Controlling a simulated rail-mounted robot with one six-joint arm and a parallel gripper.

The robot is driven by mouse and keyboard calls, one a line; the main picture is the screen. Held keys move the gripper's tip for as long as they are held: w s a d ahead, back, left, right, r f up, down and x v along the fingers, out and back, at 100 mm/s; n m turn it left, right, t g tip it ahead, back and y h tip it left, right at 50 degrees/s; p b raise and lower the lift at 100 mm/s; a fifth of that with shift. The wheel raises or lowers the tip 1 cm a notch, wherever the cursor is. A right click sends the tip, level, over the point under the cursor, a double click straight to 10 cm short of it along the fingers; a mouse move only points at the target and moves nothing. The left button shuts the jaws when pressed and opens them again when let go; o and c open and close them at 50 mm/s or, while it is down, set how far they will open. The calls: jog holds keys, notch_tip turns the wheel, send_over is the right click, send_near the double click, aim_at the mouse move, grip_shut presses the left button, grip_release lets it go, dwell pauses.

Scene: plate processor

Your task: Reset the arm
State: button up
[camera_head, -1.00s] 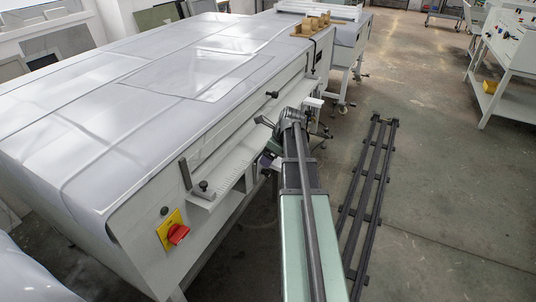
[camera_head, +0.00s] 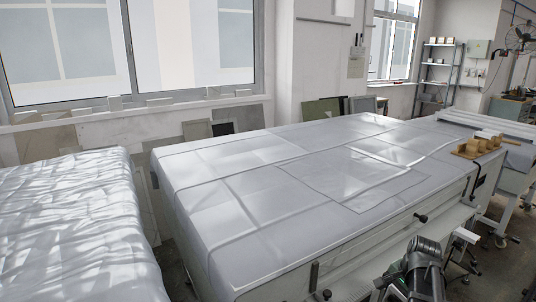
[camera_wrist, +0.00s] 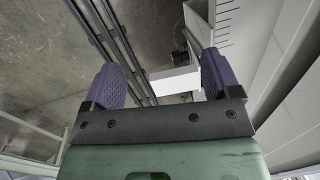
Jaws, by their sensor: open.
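My gripper (camera_wrist: 158,82) shows in the wrist view with its two purple-padded fingers wide apart and nothing held between them. Beyond the fingers are the floor and a white block-like part (camera_wrist: 174,80). In the head view my arm is at the lower right, beside the front side of the plate processor (camera_head: 250,215); the gripper's fingertips cannot be made out there. The processor is a long machine under a pale sheet-like cover.
A wooden tray with round pieces (camera_head: 478,148) sits at the processor's far right end. A plastic-covered bulk (camera_head: 70,225) stands at the left. Dark rails (camera_wrist: 108,35) lie on the floor in the wrist view. Shelves (camera_head: 438,75) stand at the back.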

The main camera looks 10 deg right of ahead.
jog(key=s+a+n+g, duration=0.1)
jog(key=s+a+n, duration=0.1)
jog(key=a+n, duration=0.5)
jog(key=s+a+n+h, duration=0.1)
jog(key=a+n, duration=0.6)
jog(key=a, duration=1.3)
jog(key=shift+s+a+g, duration=0.25)
jog(key=shift+s+g, duration=0.15)
jog(key=shift+f, duration=0.1)
